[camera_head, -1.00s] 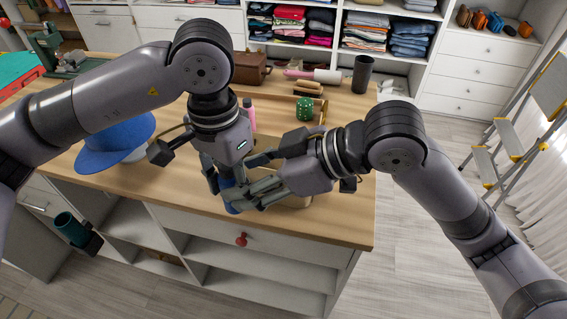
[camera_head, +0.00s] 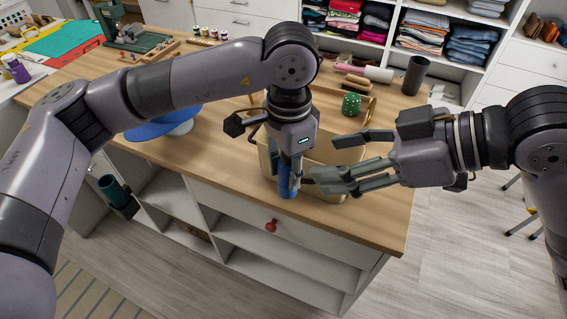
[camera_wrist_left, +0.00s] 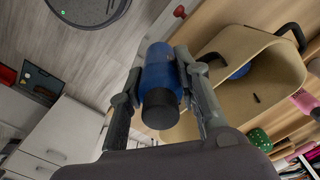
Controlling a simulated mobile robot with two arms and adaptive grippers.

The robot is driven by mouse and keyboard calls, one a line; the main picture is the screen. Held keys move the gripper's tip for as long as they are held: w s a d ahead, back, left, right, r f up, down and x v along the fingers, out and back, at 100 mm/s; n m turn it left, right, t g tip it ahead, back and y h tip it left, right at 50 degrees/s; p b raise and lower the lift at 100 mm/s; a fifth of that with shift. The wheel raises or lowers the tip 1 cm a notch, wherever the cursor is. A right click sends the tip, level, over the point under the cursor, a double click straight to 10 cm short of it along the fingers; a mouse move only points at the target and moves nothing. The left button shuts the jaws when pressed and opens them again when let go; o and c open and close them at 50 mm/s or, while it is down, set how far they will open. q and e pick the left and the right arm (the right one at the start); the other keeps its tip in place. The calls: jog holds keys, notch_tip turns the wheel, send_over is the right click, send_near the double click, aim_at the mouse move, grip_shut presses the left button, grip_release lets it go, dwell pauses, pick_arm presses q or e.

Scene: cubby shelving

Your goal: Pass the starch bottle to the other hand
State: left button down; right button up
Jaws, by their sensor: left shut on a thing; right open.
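The starch bottle (camera_head: 288,181) is blue and hangs below my left gripper (camera_head: 290,170) near the front of the wooden counter. In the left wrist view the bottle (camera_wrist_left: 159,72) shows a black cap and sits between the two fingers of my left gripper (camera_wrist_left: 160,88), which is shut on it. My right gripper (camera_head: 328,160) is open and empty, just right of the bottle, with its fingers pointing left towards it. I cannot tell whether a right fingertip touches the bottle. My left fingers partly hide the bottle in the head view.
A tan bin (camera_head: 350,152) stands on the counter (camera_head: 371,205) behind the grippers; the left wrist view shows something blue inside it. A blue hat (camera_head: 165,127) lies to the left. A green cactus-like item (camera_head: 351,104) and a dark cup (camera_head: 414,76) stand behind. A red knob (camera_head: 271,225) is below.

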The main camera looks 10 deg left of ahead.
pick_arm(q)
jog(key=shift+w+d+f+m, duration=0.65)
jog(key=shift+w+f+m, duration=0.05)
jog(key=shift+f, duration=0.1)
jog(key=s+a+r+n, duration=0.6)
jog(key=a+r+n, duration=0.2)
jog(key=r, duration=0.2)
pick_arm(e)
jog(key=w+d+f+t+y, duration=0.2)
jog(key=w+d+y, duration=0.35)
jog(key=d, duration=0.25)
pick_arm(q)
jog(key=w+d+n, duration=0.4)
jog(key=w+d, duration=0.4)
jog(key=d, duration=0.2)
pick_arm(e)
jog(key=r+x, duration=0.1)
jog(key=x, duration=1)
jog(key=shift+s+a+r+y, duration=0.25)
jog(key=shift+y, duration=0.2)
pick_arm(q)
jog(key=shift+f, duration=0.1)
pick_arm(e)
jog(key=shift+c, duration=0.5)
